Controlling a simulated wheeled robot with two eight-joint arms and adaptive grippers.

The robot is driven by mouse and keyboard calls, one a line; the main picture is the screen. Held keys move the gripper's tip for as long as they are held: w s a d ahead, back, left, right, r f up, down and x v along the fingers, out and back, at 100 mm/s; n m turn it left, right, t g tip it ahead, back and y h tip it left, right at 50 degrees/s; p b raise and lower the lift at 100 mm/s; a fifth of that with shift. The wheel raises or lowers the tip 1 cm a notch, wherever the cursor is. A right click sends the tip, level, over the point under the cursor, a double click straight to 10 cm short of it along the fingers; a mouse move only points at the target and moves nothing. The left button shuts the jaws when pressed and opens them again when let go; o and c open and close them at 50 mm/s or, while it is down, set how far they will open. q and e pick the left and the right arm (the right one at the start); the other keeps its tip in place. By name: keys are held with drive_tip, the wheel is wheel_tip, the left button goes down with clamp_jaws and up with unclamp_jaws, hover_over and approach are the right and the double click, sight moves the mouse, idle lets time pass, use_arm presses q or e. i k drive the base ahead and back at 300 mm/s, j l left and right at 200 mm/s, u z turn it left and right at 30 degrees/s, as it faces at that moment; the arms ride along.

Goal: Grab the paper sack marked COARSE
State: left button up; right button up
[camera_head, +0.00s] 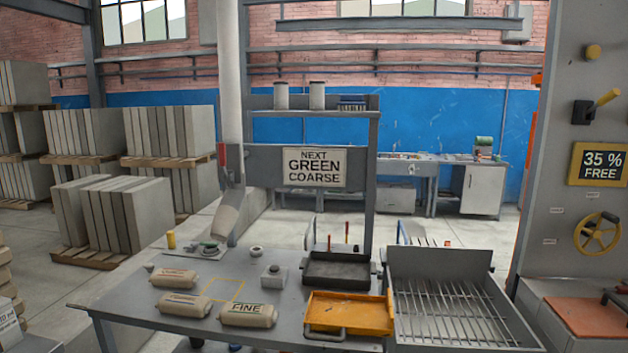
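Three tan paper sacks lie on the grey worktable (120,308). The front right sack (248,316) is marked FINE. The middle sack (184,305) and the back left sack (174,278) carry printing too small to read, so I cannot tell which one is marked COARSE. A sign (314,167) above the table reads NEXT GREEN COARSE. Neither of my grippers is in view.
Right of the sacks are an orange tray (350,313), a dark tray (340,270) and a grated metal bin (460,305). A small grey block (274,275) stands behind the FINE sack. A yellow outlined square (225,290) on the tabletop is empty.

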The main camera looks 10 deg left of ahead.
sight(175, 304)
drive_tip(key=i+j+u, duration=0.15)
drive_tip(key=j, duration=0.3)
drive_tip(key=i+j+u, duration=0.1)
drive_tip(key=j, duration=0.3)
drive_tip(key=i+j+u, duration=0.15)
drive_tip(key=j, duration=0.25)
drive_tip(key=i+j+u, duration=0.1)
drive_tip(key=j, duration=0.3)
drive_tip(key=i, duration=0.05)
